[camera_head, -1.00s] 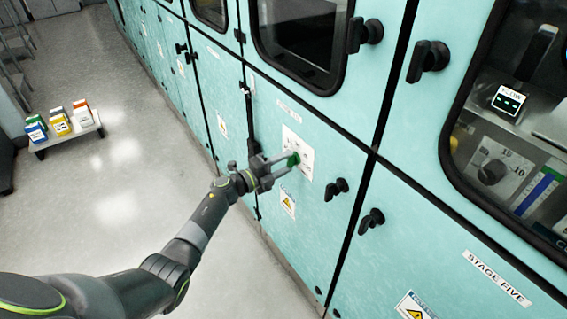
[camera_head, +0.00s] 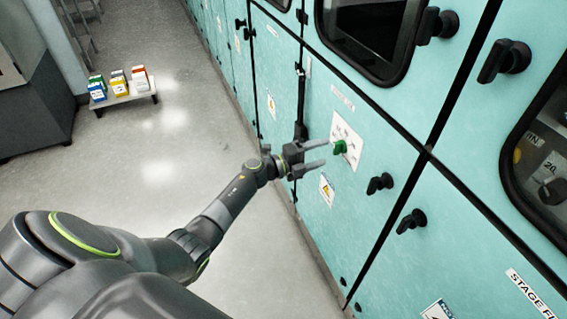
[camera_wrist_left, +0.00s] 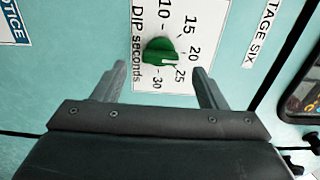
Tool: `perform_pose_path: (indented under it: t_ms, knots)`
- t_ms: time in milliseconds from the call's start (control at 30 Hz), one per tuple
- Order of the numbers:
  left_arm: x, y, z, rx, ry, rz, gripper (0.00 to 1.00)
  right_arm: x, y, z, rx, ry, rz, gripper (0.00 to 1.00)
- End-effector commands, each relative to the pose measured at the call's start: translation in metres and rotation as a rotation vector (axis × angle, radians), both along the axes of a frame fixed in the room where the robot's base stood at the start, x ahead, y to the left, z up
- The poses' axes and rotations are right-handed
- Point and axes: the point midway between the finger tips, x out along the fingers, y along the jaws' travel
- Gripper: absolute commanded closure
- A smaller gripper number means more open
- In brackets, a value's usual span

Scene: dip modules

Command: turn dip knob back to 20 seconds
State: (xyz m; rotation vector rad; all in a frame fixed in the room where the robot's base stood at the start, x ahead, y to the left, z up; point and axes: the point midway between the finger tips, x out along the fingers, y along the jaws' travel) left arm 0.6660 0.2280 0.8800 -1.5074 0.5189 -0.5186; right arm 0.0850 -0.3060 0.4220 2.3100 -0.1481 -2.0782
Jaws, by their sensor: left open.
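The green dip knob (camera_head: 340,147) sits on a white dial plate (camera_head: 348,133) on a teal cabinet panel. In the left wrist view the knob (camera_wrist_left: 158,50) shows on the plate (camera_wrist_left: 178,22), marked "DIP seconds" with 10, 15, 20, 25 and 30. The white mark on the knob appears to point close to 25. My left gripper (camera_head: 324,153) is open and empty, with its fingertips short of the knob and apart from it. In the wrist view the fingers (camera_wrist_left: 160,70) stand on either side of the knob in the picture. My right gripper is not in view.
Black latches (camera_head: 380,183) stick out from the panels to the right of the dial. A warning label (camera_head: 327,190) is below it. A "STAGE SIX" label (camera_wrist_left: 262,35) shows in the wrist view. A low stand (camera_head: 130,97) with several coloured boxes is far left. The floor between is clear.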

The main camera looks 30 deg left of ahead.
Motion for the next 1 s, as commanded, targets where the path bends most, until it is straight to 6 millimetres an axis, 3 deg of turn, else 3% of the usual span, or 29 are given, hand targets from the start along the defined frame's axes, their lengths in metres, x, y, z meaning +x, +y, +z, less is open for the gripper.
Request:
perform_pose_path:
  t_ms: [300,500,700,1000]
  knots:
    - [-0.062,0.049,-0.003,0.005,0.001,0.001,0.34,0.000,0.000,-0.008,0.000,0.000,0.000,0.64]
    - [-0.092,0.072,-0.003,0.003,0.002,0.000,0.34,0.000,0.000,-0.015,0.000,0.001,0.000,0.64]
    - [-0.106,0.083,-0.001,0.001,0.001,0.000,0.34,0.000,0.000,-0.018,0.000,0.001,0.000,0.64]
    - [-0.108,0.084,0.000,-0.001,0.001,0.000,0.34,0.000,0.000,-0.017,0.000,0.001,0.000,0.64]
